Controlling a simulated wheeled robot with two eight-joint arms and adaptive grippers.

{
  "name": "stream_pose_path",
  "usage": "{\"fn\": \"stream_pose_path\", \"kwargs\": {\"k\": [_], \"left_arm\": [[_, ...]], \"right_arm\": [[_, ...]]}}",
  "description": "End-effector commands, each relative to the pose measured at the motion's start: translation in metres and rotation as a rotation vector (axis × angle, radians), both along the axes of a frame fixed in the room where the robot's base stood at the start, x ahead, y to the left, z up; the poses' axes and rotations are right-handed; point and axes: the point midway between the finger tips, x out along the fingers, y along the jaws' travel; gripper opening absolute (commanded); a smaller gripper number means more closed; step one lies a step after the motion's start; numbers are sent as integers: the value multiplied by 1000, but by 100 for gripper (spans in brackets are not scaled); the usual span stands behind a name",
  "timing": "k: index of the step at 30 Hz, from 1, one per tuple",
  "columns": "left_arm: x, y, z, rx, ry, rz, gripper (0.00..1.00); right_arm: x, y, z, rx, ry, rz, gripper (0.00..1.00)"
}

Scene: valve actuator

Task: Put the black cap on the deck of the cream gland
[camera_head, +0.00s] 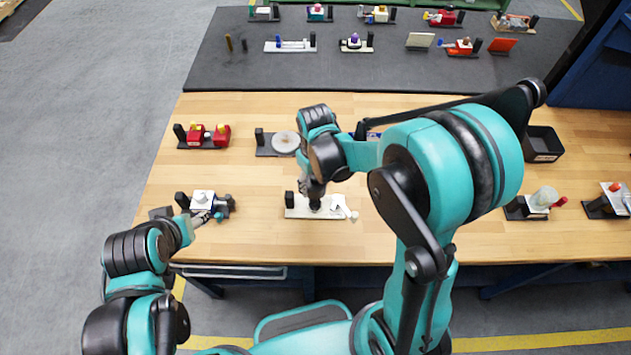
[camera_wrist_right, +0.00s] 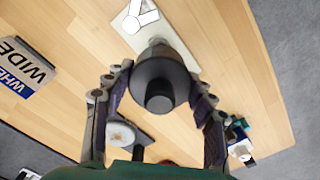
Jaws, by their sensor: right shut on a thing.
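The black cap (camera_wrist_right: 158,84) is round, with a small raised knob, and fills the middle of the right wrist view. My right gripper (camera_wrist_right: 161,86) is shut on it, a finger on each side. In the head view my right gripper (camera_head: 313,188) is above the cream gland (camera_head: 298,212), a long pale plate with a black block at its left end. The plate also shows beyond the cap in the wrist view (camera_wrist_right: 205,20). The cap hides the deck, so I cannot tell whether they touch. My left gripper (camera_head: 208,216) is beside a white-topped fixture (camera_head: 201,197); its jaws are unclear.
A white pronged piece (camera_head: 342,206) lies at the plate's right end. A grey disc fixture (camera_head: 284,142) and red fixture (camera_head: 205,135) stand behind. A black bin (camera_head: 543,143) is at the right. Bare wood lies right of the plate.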

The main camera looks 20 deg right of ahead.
Motion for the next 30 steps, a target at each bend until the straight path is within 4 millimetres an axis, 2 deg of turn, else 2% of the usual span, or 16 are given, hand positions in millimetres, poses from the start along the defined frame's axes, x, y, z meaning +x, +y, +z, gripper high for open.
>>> {"fn": "stream_pose_path", "kwargs": {"k": [15,30], "left_arm": [[0,0,-45,0,0,0,51],[0,0,-47,0,0,0,51]], "right_arm": [[0,0,-50,0,0,0,22],[0,0,-53,0,0,0,22]]}}
